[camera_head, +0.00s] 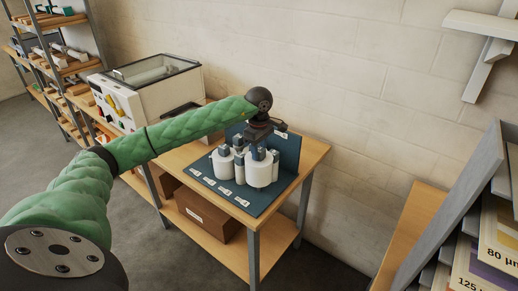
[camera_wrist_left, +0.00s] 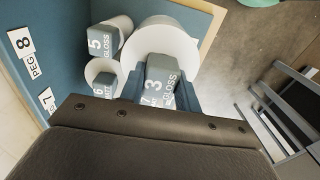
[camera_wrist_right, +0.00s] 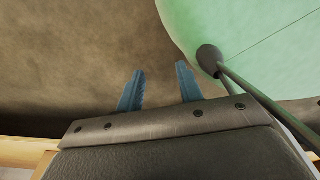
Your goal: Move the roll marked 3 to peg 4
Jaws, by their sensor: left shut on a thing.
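The roll marked 3 (camera_wrist_left: 160,82) has a grey block labelled "3 GLOSS" on top of a wide white body (camera_wrist_left: 165,42). My left gripper (camera_wrist_left: 158,92) is shut on that block, one blue finger on each side. In the head view my left gripper (camera_head: 261,140) is over a cluster of white rolls (camera_head: 261,175) on the blue peg board (camera_head: 265,208). I cannot tell whether roll 3 is lifted. Peg 4 cannot be made out. My right gripper (camera_wrist_right: 160,90) is open and empty, seen only in its wrist view.
Rolls marked 5 (camera_wrist_left: 103,42) and 6 (camera_wrist_left: 103,85) stand close beside roll 3. The board's raised back panel (camera_head: 288,150) is behind the rolls. The white laminator (camera_head: 150,90) stands left on the table. A rack (camera_head: 480,225) with boxes stands at the right.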

